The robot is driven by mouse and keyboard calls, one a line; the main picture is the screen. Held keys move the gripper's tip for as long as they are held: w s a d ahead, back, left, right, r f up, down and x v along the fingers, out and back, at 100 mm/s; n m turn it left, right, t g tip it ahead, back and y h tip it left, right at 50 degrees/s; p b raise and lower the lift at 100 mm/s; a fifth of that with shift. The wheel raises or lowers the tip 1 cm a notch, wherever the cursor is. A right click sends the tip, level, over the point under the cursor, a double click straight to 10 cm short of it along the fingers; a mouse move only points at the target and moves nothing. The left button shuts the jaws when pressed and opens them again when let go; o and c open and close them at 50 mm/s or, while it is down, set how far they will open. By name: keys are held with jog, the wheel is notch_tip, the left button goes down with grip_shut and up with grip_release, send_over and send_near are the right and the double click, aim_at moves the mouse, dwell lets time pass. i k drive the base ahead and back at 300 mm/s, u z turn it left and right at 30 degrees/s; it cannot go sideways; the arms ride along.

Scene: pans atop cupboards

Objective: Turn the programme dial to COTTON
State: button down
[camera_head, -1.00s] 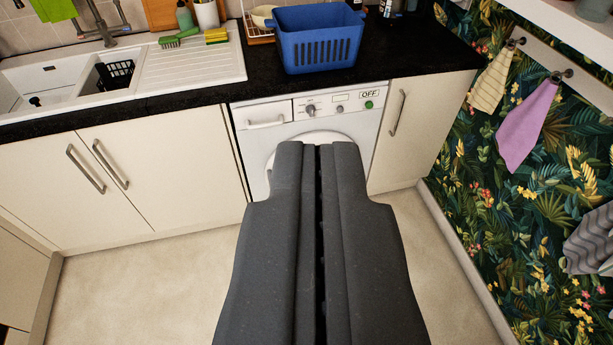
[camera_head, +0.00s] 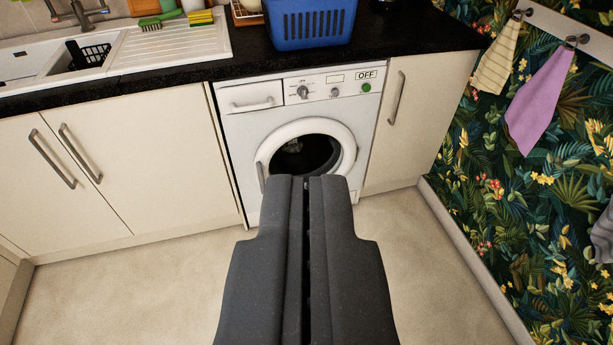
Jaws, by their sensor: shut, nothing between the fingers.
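The white washing machine (camera_head: 232,133) stands under the dark worktop, between cream cupboards. Its programme dial (camera_head: 303,91) is a grey knob on the control panel, just right of the drawer; the lettering around it is too small to read. A smaller knob (camera_head: 335,92) sits to its right. A display sign (camera_head: 366,75) at the panel's right end reads OFF, with a green button (camera_head: 366,87) below it. The round door (camera_head: 343,137) looks closed. My gripper (camera_head: 306,178) is shut and empty, its tips in front of the lower door and below the dial in the picture, apart from the dial.
A blue basket (camera_head: 310,25) stands on the worktop above the machine. The sink (camera_head: 110,50) is at the left. Cupboard handles (camera_head: 397,98) stick out on both sides. Towels (camera_head: 540,100) hang on the right wall. The floor (camera_head: 420,270) before the machine is clear.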

aim_at(301, 91)
jog(key=u, duration=0.05)
jog(key=i, duration=1.6)
jog(key=u, duration=0.35)
